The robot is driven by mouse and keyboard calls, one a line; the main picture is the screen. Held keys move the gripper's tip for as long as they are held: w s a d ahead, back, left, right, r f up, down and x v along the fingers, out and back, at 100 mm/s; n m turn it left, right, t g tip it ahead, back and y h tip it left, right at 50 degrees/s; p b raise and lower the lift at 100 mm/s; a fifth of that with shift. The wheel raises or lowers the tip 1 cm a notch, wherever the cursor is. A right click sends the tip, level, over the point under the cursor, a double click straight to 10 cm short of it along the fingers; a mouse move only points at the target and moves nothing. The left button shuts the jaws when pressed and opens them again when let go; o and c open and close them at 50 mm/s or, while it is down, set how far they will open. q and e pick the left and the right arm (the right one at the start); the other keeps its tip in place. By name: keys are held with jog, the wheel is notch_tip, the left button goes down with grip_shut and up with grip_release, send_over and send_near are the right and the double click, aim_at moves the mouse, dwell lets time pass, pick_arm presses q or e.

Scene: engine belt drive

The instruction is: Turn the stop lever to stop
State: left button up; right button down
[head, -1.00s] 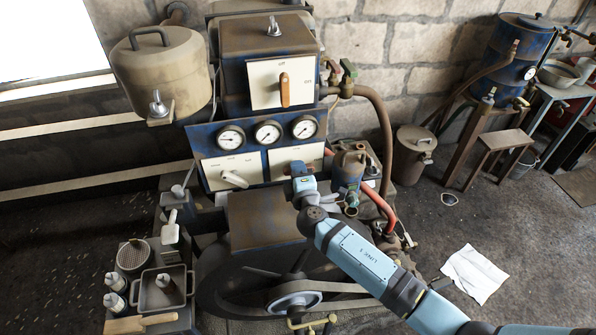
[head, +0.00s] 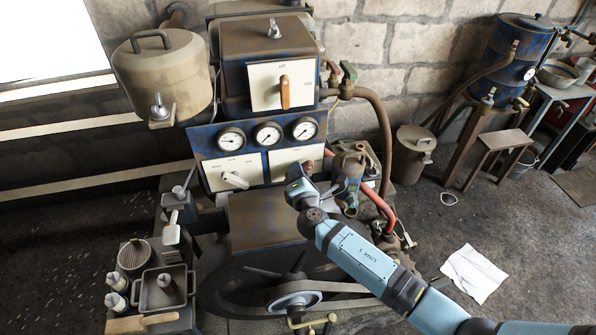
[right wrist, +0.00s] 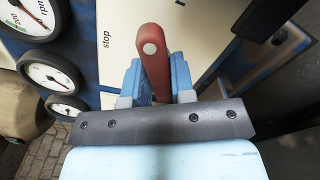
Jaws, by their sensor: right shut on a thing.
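The stop lever (right wrist: 152,62) is a red handle with a pale round spot at its end, seen in the right wrist view on a cream panel. The word "stop" is printed on the panel (right wrist: 108,70) to the left of the lever. My right gripper (head: 296,172) is at the lower right cream panel (head: 285,160) under the gauges. Its blue fingers stand on both sides of the lever and are shut on it. In the head view the gripper mostly hides the lever. My left gripper is not in view.
Three round gauges (head: 267,133) sit above the panel. A white lever (head: 235,180) is on the panel to the left, and an orange-handled switch (head: 285,92) is above.

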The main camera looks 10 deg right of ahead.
jog(key=n+p, duration=0.2)
jog(key=n, duration=0.3)
jog(key=shift+d+n, duration=0.1)
jog(key=shift+n, duration=0.2)
jog(key=n+p, duration=0.1)
jog(key=n, duration=0.2)
jog(key=shift+d+f+n+p, duration=0.1)
jog(key=shift+n+p, duration=0.8)
jog(key=shift+n, duration=0.8)
jog(key=c, duration=1)
grip_release()
jog(key=shift+s, duration=0.1)
